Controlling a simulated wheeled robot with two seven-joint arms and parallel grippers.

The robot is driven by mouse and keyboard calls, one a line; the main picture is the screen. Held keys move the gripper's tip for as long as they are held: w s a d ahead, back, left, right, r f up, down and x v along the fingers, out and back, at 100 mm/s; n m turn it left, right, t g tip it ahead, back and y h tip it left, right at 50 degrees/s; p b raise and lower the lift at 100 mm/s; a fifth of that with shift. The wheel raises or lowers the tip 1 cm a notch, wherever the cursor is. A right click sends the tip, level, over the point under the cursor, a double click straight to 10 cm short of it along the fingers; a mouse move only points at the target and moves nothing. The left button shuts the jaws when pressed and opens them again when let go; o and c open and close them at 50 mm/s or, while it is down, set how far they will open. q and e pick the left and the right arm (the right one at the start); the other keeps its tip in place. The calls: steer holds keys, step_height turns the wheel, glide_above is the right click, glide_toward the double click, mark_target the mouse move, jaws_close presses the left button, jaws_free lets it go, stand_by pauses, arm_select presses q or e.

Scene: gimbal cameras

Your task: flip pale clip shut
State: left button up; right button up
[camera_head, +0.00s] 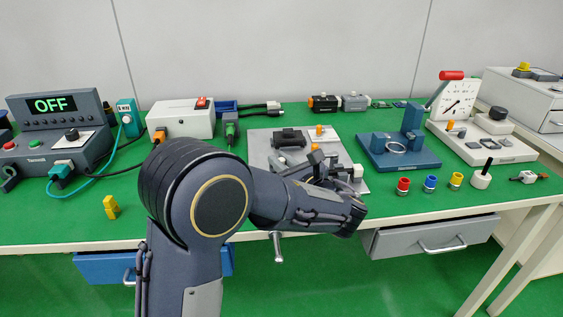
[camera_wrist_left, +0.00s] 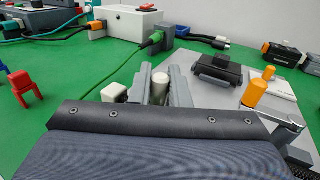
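A pale cylindrical piece (camera_wrist_left: 160,88), which looks like the handle of the pale clip, shows between the fingers of my left gripper (camera_wrist_left: 161,76) in the left wrist view. The two grey fingers stand apart, one on each side of it; I cannot tell whether they touch it. In the head view my left gripper (camera_head: 300,167) is low over the front of the grey plate (camera_head: 262,138), and my own arm hides much of this spot. The clip's base is hidden, so its angle cannot be told. My right gripper is not in view.
A black device (camera_wrist_left: 218,70) and an orange-handled clip (camera_wrist_left: 257,92) are on the plate, right of the fingers. A white block (camera_wrist_left: 113,93) is close on their left. A blue fixture (camera_head: 377,155) stands right of the plate. Green table is clear around the yellow piece (camera_head: 111,207).

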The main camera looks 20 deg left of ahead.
arm_select(q)
jaws_close()
steer(key=shift+s+a+r+m+t+h+p, duration=0.2)
steer(key=shift+m+t+h+p, duration=0.2)
steer(key=shift+m+t+p, duration=0.15)
steer(key=shift+s+a+m+t+h, duration=0.2)
steer(key=shift+m+t+h, duration=0.2)
steer(key=shift+t, duration=0.15)
steer(key=shift+s+a+f+m+t+h, duration=0.1)
steer(key=shift+a+f+m+t+h, duration=0.1)
steer(key=shift+m+t+h, duration=0.55)
steer(key=o, duration=0.6)
jaws_free()
steer(key=shift+o, duration=0.2)
